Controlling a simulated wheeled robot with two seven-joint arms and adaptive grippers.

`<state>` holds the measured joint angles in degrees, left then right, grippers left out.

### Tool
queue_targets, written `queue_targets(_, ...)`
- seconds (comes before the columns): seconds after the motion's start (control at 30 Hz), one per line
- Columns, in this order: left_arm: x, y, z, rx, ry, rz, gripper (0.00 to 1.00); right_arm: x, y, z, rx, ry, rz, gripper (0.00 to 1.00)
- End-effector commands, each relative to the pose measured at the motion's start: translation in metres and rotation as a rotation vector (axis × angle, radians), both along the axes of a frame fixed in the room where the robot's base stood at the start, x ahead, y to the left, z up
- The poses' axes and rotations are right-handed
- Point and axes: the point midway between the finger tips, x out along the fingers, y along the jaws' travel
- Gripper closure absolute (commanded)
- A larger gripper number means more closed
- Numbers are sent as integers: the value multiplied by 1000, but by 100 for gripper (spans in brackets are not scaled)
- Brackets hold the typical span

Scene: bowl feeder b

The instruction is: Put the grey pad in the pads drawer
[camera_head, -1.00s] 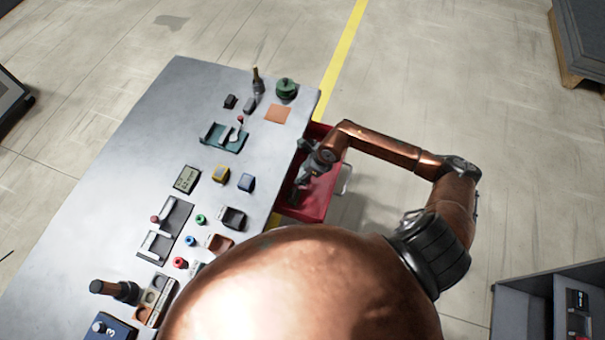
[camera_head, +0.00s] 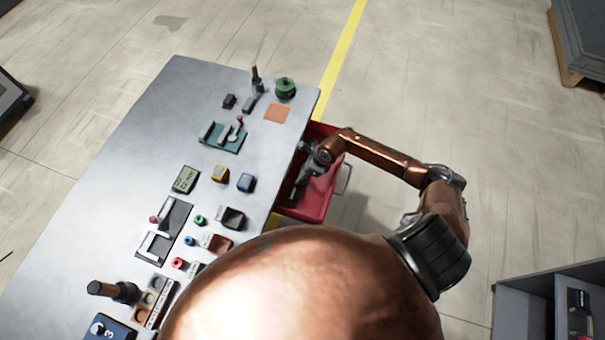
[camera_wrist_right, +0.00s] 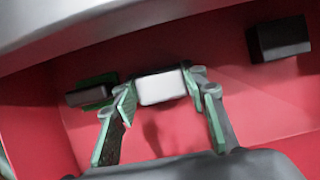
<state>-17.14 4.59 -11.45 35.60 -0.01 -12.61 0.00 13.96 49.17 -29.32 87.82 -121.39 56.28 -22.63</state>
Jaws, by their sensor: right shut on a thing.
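The red drawer (camera_head: 320,196) is pulled out from the right side of the grey workbench. My right gripper (camera_head: 297,185) reaches down into it. In the right wrist view my right gripper (camera_wrist_right: 162,92) is shut on a light grey pad (camera_wrist_right: 161,88), which sits between the fingertips, inside the red walls of the drawer (camera_wrist_right: 215,60). I cannot tell whether the pad touches the drawer floor. The pad is too small to make out in the head view. My left gripper is out of view.
In the wrist view a black block (camera_wrist_right: 281,40) lies at the right and a dark grey block (camera_wrist_right: 88,94) at the left. The workbench (camera_head: 150,115) carries several small parts and fixtures. A dark cabinet (camera_head: 520,310) stands at lower right.

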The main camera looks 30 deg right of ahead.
Motion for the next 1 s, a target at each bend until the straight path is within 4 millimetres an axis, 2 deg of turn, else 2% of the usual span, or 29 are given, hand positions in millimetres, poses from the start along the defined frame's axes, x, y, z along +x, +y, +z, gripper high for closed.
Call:
queue_targets(0.3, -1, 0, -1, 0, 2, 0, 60, 0, 0, -1, -1, 1, 0, 43)
queue_targets(0.53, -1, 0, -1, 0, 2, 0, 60, 0, 0, -1, -1, 1, 0, 43)
queue_targets(0.67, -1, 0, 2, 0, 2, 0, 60, -1, -2, 6, -2, -1, 0, 43)
queue_targets(0.77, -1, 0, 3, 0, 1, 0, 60, -5, -6, 19, -4, -2, 0, 43)
queue_targets(1.0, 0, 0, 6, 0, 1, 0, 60, -20, -19, 66, -4, -2, 2, 43)
